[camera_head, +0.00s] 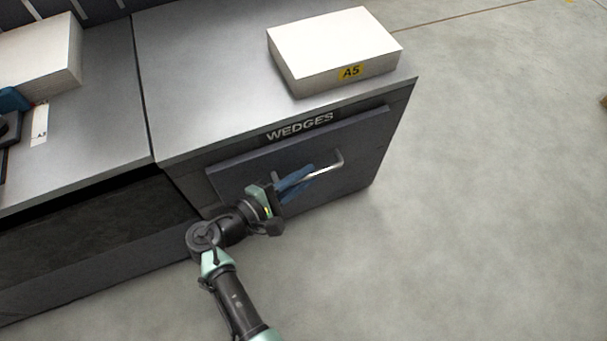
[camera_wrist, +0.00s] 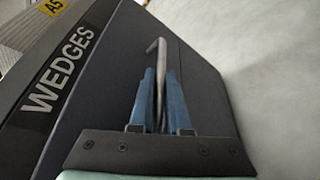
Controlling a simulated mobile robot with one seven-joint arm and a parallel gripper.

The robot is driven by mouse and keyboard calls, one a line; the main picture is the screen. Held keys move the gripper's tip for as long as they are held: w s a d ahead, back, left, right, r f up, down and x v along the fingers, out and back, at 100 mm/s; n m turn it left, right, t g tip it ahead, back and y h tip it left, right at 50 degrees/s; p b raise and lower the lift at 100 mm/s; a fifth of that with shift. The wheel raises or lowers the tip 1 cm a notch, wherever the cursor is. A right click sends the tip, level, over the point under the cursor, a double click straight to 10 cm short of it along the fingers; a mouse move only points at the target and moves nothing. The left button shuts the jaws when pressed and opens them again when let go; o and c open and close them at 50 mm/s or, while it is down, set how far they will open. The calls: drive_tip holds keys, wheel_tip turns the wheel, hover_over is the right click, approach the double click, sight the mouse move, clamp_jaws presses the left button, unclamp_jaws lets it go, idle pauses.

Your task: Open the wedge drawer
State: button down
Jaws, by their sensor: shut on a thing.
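The wedge drawer (camera_head: 352,178) is a dark grey front under a label reading WEDGES, in the right end of the grey cabinet. In the head view its front panel stands slightly proud of the cabinet. Its handle (camera_head: 326,167) is a thin metal bar, bent at its right end. My gripper (camera_head: 306,177) has blue fingers and is shut on the handle, with the bar's bent end sticking out past the fingertips. In the wrist view the handle (camera_wrist: 158,70) runs between the two blue fingers. Part of the handle is hidden by the gripper.
A white box marked A5 (camera_head: 330,45) sits on the cabinet top (camera_head: 205,70) above the drawer. Another pale box (camera_head: 40,50) stands on the worktop at the left. The concrete floor (camera_head: 480,200) in front and to the right is clear.

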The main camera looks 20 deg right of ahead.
drive_tip(key=shift+s, duration=0.1)
drive_tip(key=s+p, duration=1.3)
drive_tip(key=s, duration=1.3)
drive_tip(key=shift+s+d+p, duration=0.25)
drive_tip(key=shift+d+p, duration=0.1)
drive_tip(key=shift+d, duration=0.05)
drive_tip(key=c, duration=0.9)
unclamp_jaws()
drive_tip(key=p+v, duration=0.2)
drive_tip(key=v, duration=1.1)
drive_tip(key=shift+d, duration=0.1)
